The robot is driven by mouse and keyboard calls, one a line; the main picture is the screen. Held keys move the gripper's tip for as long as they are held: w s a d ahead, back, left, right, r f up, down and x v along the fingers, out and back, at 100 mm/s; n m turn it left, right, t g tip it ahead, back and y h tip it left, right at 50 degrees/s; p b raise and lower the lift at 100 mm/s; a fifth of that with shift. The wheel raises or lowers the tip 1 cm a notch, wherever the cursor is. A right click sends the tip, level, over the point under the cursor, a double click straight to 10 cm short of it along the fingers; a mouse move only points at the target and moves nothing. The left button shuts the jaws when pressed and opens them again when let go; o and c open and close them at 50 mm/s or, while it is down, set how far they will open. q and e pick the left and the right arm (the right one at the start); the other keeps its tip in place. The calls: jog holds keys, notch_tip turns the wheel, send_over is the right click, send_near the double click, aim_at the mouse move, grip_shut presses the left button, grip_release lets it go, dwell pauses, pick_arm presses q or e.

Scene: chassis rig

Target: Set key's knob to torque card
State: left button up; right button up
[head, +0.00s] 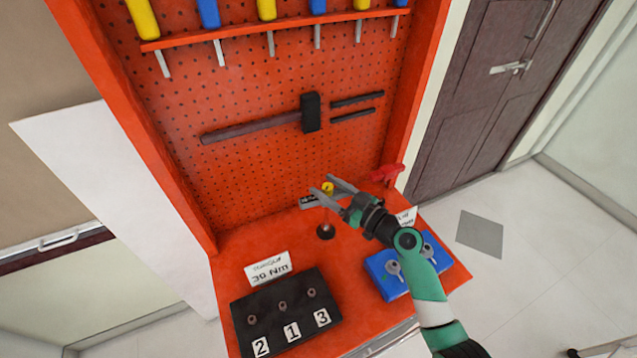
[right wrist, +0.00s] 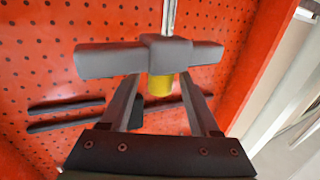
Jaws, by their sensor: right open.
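The key has a grey T-shaped handle (head: 312,202) with small unreadable marks and a yellow knob (head: 327,187) on top. It stands upright above a small round black base (head: 325,231) on the red bench. In the right wrist view, the grey handle (right wrist: 110,60), silver shaft and yellow knob (right wrist: 160,85) show. My right gripper (head: 331,185) is open, its fingers on either side of the knob; I cannot tell whether they touch it. My left gripper is out of view.
The black block (head: 272,336) has several bolts and number labels 2, 1, 3. A partly hidden white card (head: 407,215) and a red object (head: 387,174) are near. A pegboard (head: 250,165) with tools rises behind.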

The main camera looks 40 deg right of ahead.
aim_at(324, 185)
jog(key=w, duration=0.3)
jog(key=shift+w+a, duration=0.1)
jog(key=shift+a, duration=0.1)
jog(key=shift+c, duration=0.2)
grip_shut()
